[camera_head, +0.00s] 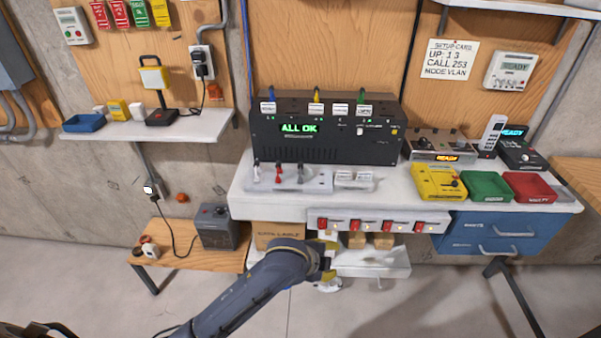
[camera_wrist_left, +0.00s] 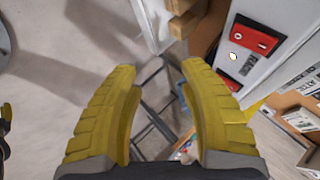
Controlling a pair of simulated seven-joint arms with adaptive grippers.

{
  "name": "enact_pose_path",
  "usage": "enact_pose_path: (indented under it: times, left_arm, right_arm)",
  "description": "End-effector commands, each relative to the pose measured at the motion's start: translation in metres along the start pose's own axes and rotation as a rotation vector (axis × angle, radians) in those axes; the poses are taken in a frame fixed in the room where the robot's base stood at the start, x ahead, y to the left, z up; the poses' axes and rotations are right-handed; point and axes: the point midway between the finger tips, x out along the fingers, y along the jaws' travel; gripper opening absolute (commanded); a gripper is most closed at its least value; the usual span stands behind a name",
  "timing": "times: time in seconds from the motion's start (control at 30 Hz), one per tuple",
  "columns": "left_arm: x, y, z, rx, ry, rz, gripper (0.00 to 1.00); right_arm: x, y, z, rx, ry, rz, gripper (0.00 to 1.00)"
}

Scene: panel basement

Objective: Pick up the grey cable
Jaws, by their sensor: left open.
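A pale holder strip (camera_head: 290,182) on the bench carries a few small upright plugs, one of them red. A dark grey plug (camera_head: 301,172) stands at the right of these; it may be the grey cable, but it is too small to be sure. My left gripper (camera_head: 328,262) is below and in front of the bench's front edge, near the red-switch strip, and well apart from the plugs. In the left wrist view its yellow fingers (camera_wrist_left: 160,75) are spread with nothing between them. The grey cable cannot be made out in that view. My right gripper is not identifiable.
A black panel unit (camera_head: 330,148) reading "ALL OK" stands behind the holder. A strip with red switches (camera_head: 375,222) runs along the bench front. Yellow (camera_head: 438,182), green (camera_head: 486,187) and red (camera_head: 530,187) trays fill the right side. A low wooden bench (camera_head: 190,257) is at left.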

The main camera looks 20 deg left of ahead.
Motion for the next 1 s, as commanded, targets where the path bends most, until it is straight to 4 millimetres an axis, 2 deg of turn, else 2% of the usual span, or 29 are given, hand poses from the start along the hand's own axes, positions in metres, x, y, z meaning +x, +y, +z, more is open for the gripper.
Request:
enact_pose_path:
  times: [0.03, 0.3, 0.47, 0.77, 1.0]
  left_arm:
    - [0.0, -0.011, -0.007, 0.048, 0.014, 0.002, 0.41]
    - [-0.001, -0.058, -0.045, 0.35, 0.087, 0.072, 0.41]
    - [-0.006, -0.085, -0.057, 0.532, 0.104, 0.121, 0.41]
    - [-0.027, -0.138, -0.056, 0.846, 0.089, 0.234, 0.41]
    - [-0.059, -0.187, -0.038, 1.051, 0.046, 0.338, 0.41]
  right_arm:
    - [0.0, 0.0, 0.0, 0.0, 0.0, 0.0, 0.34]
    - [0.0, 0.0, 0.0, 0.0, 0.0, 0.0, 0.34]
    - [0.0, 0.0, 0.0, 0.0, 0.0, 0.0, 0.34]
    - [0.0, 0.0, 0.0, 0.0, 0.0, 0.0, 0.34]
    - [0.0, 0.0, 0.0, 0.0, 0.0, 0.0, 0.34]
